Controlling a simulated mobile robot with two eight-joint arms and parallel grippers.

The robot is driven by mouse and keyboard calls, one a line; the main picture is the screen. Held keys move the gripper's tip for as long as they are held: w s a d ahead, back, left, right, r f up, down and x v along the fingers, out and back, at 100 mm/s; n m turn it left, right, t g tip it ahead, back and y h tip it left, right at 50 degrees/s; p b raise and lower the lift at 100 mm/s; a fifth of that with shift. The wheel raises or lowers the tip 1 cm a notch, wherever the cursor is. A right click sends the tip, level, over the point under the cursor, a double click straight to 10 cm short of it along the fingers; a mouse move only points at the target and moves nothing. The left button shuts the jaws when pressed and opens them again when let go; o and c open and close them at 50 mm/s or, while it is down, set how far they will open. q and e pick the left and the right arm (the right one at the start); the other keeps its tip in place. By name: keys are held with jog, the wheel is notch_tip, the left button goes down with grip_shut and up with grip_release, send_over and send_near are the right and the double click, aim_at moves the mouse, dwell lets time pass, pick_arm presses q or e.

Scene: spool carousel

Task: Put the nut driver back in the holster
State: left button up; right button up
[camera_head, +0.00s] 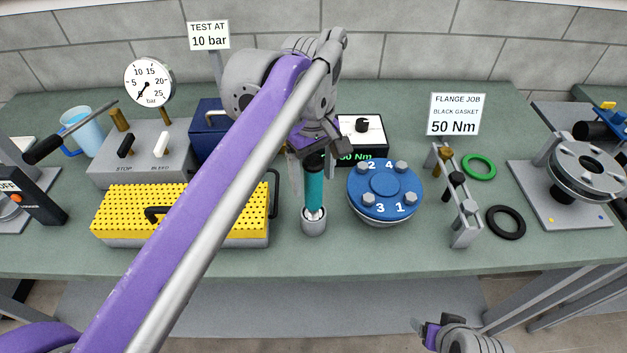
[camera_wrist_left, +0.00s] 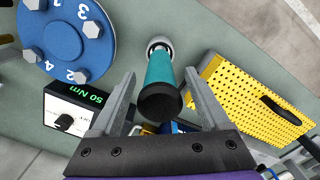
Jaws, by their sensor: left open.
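The nut driver (camera_head: 314,187) has a teal handle with a black end cap and stands upright, its lower end in a small grey cup-like holster (camera_head: 314,226) on the bench. In the left wrist view the nut driver (camera_wrist_left: 160,70) shows end-on, with the holster's round rim (camera_wrist_left: 159,43) beyond it. My left gripper (camera_head: 318,168) is open around the top of the handle. Its two fingers (camera_wrist_left: 160,78) stand on either side of the handle with gaps visible. My right gripper (camera_head: 432,332) is low at the bottom edge, away from the bench; its jaws are unclear.
A blue flange (camera_head: 384,183) with numbered bolts stands close right of the holster. A yellow perforated box (camera_head: 115,215) with a black handle is close left. A torque display (camera_head: 362,135) is behind. A bolt rack (camera_head: 464,232) and black gasket (camera_head: 506,222) lie farther right.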

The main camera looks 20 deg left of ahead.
pick_arm(q)
notch_tip(320, 180, up, 8)
jog(key=shift+r+p, duration=0.15)
jog(key=shift+p, duration=0.35)
dwell(1.9)
